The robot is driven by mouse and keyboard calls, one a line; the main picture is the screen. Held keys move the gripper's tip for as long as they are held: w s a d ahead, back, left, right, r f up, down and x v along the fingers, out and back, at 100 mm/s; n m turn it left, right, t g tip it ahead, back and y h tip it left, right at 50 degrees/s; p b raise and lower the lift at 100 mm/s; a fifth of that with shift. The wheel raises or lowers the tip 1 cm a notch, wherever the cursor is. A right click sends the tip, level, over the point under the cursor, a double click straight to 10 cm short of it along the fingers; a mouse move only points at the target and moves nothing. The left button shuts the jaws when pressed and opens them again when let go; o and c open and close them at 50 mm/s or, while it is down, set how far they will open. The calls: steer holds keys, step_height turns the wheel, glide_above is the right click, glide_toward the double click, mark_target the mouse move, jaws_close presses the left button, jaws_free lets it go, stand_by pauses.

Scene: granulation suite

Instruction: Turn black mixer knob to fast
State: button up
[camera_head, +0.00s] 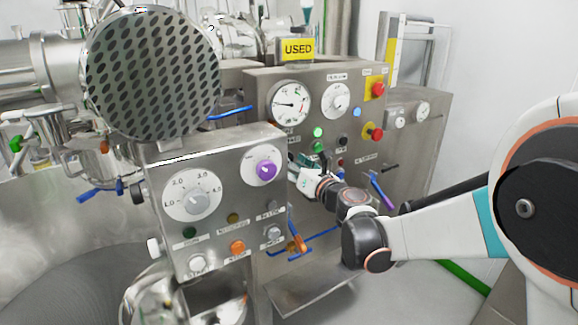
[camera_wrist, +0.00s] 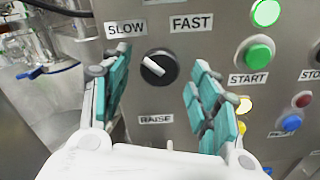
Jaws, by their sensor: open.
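The black mixer knob (camera_wrist: 158,68) is on the grey steel panel in the wrist view, below the SLOW label (camera_wrist: 125,28) and the FAST label (camera_wrist: 191,22). Its white bar slants from upper left to lower right, its upper end toward SLOW. My gripper (camera_wrist: 160,62) is open, with one teal-padded finger on each side of the knob and visible gaps to both; I cannot tell how deep the fingertips reach. In the head view, my gripper (camera_head: 307,176) is close to the rear control panel, and I cannot make out the knob there.
Right of the knob are the green START button (camera_wrist: 257,53), a lit green lamp (camera_wrist: 266,12) and a blue button (camera_wrist: 291,122). A nearer control box (camera_head: 220,210) with a purple knob (camera_head: 266,170) stands left of my gripper. Red emergency buttons (camera_head: 377,89) are higher right.

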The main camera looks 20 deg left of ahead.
steer(key=shift+x, duration=0.8)
steer(key=shift+c, duration=0.5)
steer(key=c, duration=1)
steer(key=shift+o, duration=0.2)
steer(key=shift+r+m+p, duration=0.15)
steer(key=shift+m+p, duration=0.6)
steer(key=shift+m, duration=8.15)
steer(key=shift+s, duration=0.1)
